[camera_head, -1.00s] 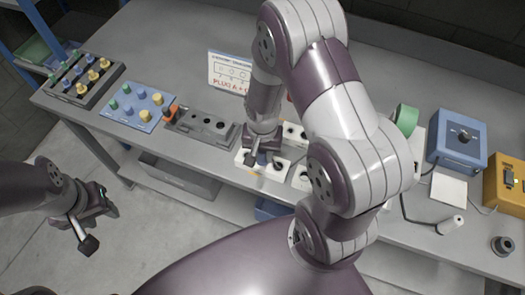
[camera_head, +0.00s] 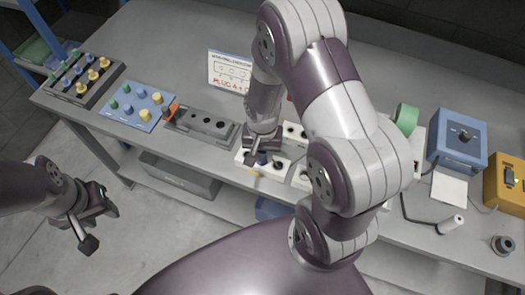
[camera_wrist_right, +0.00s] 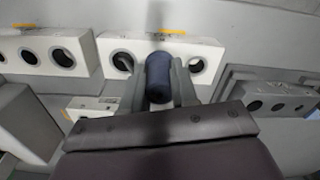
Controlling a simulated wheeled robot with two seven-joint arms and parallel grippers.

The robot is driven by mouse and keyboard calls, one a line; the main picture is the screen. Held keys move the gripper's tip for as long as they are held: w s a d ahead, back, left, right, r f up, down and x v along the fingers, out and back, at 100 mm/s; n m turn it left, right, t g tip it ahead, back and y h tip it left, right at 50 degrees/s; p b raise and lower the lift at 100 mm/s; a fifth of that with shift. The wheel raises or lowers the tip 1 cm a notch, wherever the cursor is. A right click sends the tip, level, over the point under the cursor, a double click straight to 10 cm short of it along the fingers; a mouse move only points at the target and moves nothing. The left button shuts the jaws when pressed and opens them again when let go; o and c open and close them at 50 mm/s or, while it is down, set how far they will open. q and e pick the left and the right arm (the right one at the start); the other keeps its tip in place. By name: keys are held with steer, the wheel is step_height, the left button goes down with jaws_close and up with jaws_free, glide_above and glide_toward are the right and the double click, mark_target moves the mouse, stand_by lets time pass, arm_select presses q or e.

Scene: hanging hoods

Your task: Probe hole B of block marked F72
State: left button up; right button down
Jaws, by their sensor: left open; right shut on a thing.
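My right gripper (camera_head: 260,150) is shut on a dark blue cylindrical probe handle (camera_wrist_right: 158,77), seen end-on between the fingers in the right wrist view. It is over a white block (camera_head: 268,171) at the bench's front edge. In the wrist view this white block (camera_wrist_right: 146,43) shows a dark hole on each side of the handle. The handle hides the block's middle, and I cannot tell whether the tip is in a hole. No F72 mark is readable. My left gripper (camera_head: 88,228) is open and empty, off the bench at left.
Other white blocks stand close by, one behind (camera_head: 294,134) and one to the right (camera_head: 301,177). A blue box (camera_head: 457,140) stands right.

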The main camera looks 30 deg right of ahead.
steer(key=shift+r, duration=0.1)
step_height(320, 180, up, 6)
steer(key=p, duration=0.5)
steer(key=shift+p, duration=0.4)
stand_by(1.1)
